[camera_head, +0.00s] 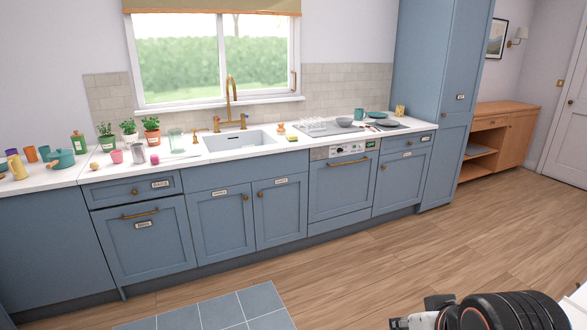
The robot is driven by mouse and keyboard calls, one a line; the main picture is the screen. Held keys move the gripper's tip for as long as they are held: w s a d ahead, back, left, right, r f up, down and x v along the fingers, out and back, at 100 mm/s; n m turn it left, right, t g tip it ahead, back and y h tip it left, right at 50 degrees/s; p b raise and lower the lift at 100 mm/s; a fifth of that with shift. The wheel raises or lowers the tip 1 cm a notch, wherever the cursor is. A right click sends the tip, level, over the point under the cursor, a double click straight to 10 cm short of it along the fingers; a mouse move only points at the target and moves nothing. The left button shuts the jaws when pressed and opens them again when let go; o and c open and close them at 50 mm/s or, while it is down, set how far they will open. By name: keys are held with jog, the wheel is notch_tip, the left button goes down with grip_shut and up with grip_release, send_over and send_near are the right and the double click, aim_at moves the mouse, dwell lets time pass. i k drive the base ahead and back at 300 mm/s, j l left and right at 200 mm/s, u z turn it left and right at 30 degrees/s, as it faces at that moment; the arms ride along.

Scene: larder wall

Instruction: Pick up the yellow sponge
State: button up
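A small yellow sponge (292,138) lies on the white countertop just right of the sink, near the counter's front edge. It is small in the picture, with a darker greenish part showing. My arm shows at the bottom right, and what looks like my gripper (402,322) is at the lower edge, partly cut off. It is far from the sponge, out over the floor. I cannot make out its fingers well enough to see whether they are open or shut.
The sink (238,140) with a brass tap (231,104) is left of the sponge. A small orange-brown item (281,128) stands close behind it. A grey drying rack (318,128) and dishes are to the right. The wooden floor (370,262) before the blue cabinets is clear.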

aim_at(292, 137)
jog(key=i, duration=2.3)
jog(key=i+l+u, duration=0.2)
jog(key=i+u, duration=0.25)
jog(key=i, duration=0.3)
jog(key=i+l+u, duration=0.45)
jog(key=i, duration=0.25)
jog(key=i+l+u, duration=0.45)
jog(key=i+l, duration=0.2)
